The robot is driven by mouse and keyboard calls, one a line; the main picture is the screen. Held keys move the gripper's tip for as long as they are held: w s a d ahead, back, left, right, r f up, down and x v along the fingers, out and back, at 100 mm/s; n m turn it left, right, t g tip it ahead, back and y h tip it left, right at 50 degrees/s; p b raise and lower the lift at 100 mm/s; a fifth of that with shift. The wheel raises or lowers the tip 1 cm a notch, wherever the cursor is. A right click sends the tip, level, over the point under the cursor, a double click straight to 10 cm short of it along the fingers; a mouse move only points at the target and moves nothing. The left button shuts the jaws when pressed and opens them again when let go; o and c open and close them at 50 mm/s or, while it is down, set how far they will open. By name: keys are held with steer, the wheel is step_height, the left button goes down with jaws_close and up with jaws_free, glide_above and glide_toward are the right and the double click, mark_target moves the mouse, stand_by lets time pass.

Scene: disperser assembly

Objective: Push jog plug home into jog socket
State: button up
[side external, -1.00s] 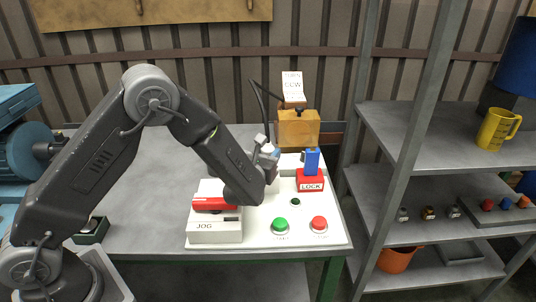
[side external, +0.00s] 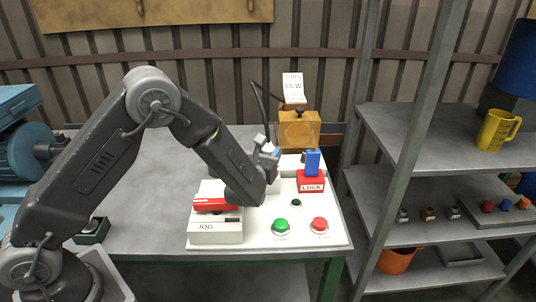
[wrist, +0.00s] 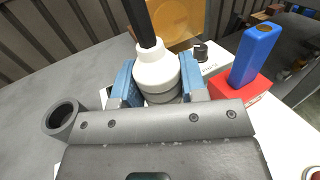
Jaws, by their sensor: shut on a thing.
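The jog plug (wrist: 157,72) looks like a white, round-bodied plug with a thick black cable rising from its top. In the wrist view it sits between the two blue fingers of my gripper (wrist: 160,88), which is shut on it. In the side view my gripper (side external: 272,153) is over the back part of the white panel, and the black cable (side external: 262,103) arches up from it. The plug's lower end is hidden by my gripper. I cannot make out the jog socket or tell how deep the plug sits. A box marked JOG (side external: 214,231) with a red lever stands front left.
A red LOCK block (side external: 311,182) with a blue upright piece (side external: 313,162) stands close right of my gripper. An amber block (side external: 299,130) under a CCW sign (side external: 293,87) is behind. Green (side external: 281,226) and red (side external: 319,224) buttons are in front.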

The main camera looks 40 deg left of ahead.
steer(key=f, duration=0.2)
steer(key=shift+s+a+f, duration=0.1)
steer(key=shift+s+f, duration=0.25)
steer(key=o, duration=1.1)
steer(key=shift+g, duration=0.3)
steer(key=shift+o, duration=0.2)
steer(key=shift+s, duration=0.1)
steer(key=r+v, duration=0.2)
steer(key=v, duration=1.1)
steer(key=shift+r, duration=0.1)
